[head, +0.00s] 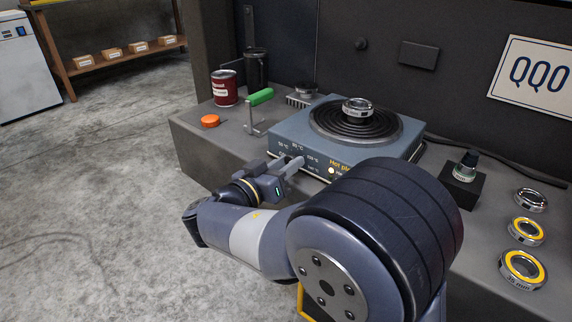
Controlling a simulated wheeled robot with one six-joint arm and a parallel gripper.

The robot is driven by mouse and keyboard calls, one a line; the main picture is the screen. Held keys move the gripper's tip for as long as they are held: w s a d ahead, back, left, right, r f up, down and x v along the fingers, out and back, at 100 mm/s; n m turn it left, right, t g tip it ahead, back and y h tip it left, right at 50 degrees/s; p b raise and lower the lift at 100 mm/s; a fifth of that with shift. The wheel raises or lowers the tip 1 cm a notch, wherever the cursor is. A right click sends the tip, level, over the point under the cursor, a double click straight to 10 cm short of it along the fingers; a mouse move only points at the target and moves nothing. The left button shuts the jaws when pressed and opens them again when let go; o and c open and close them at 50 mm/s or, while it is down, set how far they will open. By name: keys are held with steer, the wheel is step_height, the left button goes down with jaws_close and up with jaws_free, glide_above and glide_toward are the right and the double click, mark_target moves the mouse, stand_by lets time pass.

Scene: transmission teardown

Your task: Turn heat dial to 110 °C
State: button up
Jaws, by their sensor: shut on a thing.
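The blue-grey hot plate (412,143) stands on the bench with a bearing ring (357,107) on its black round heating surface (335,122). Its front panel carries small temperature labels around the heat dial and a lit round lamp (331,171) beside the yellow "Hot plate" lettering. My gripper (297,163) is at the front panel, among the labels, shut on the heat dial. The fingers hide the dial, so its pointer and setting cannot be read.
On the bench are a red can (224,88), an orange cap (210,121), a green-handled tool (260,97), a black block with a fitting (462,180) and several rings at the right, one being a yellow-faced ring (523,268). Open floor lies left of the bench.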

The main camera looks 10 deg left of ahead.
steer(key=shift+f+m, duration=0.1)
steer(key=shift+m, duration=1.6)
steer(key=o, duration=1)
steer(key=shift+c, duration=0.2)
steer(key=p+v, duration=0.2)
steer(key=v, duration=0.9)
steer(key=shift+p, duration=0.35)
steer(key=shift+w, duration=0.1)
